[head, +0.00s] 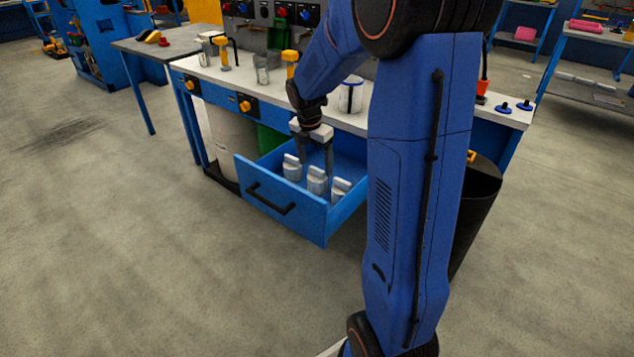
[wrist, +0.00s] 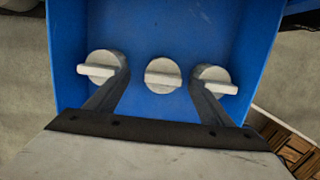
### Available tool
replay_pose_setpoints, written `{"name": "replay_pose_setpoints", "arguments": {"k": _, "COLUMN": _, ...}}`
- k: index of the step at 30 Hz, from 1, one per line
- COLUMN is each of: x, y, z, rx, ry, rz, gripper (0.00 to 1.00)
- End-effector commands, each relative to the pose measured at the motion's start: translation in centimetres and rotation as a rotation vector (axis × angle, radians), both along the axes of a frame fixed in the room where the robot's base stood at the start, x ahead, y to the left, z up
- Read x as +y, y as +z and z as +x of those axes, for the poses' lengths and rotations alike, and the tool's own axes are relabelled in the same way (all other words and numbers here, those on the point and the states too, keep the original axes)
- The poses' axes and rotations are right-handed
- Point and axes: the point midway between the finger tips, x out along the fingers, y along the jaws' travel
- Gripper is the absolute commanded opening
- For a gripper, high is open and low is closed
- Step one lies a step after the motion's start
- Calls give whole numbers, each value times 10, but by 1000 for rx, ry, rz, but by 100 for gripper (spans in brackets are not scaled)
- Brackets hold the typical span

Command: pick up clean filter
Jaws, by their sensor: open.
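Three white filters with ridged handles stand upright in a row in an open blue drawer (head: 262,205). In the head view they are the left filter (head: 292,168), the middle filter (head: 316,181) and the right filter (head: 340,190). My gripper (head: 315,170) points down over the drawer with its fingers apart. In the wrist view, the middle filter (wrist: 163,75) lies between the open fingers of my gripper (wrist: 160,80). The left filter (wrist: 103,68) and the right filter (wrist: 215,80) show beside the fingertips, partly covered by them. I cannot tell whether the fingers touch any filter.
The drawer's front has a black handle (head: 270,199). The workbench top (head: 215,77) is above and behind it, with a white canister (head: 351,95) and yellow-topped tools. A dark bin (head: 480,200) stands at the right. The floor in front is clear.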

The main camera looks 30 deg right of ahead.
Motion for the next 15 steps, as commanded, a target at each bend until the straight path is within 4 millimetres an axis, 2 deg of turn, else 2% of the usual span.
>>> {"name": "replay_pose_setpoints", "arguments": {"k": 3, "x": -2, "y": -12, "z": 0, "rx": 1, "ry": 0, "rz": 1, "gripper": 75}}
{"name": "replay_pose_setpoints", "arguments": {"k": 10, "x": -3, "y": -26, "z": -1, "rx": 2, "ry": 1, "rz": 0, "gripper": 75}}
{"name": "replay_pose_setpoints", "arguments": {"k": 15, "x": -7, "y": -49, "z": -5, "rx": 3, "ry": 2, "rz": 0, "gripper": 75}}
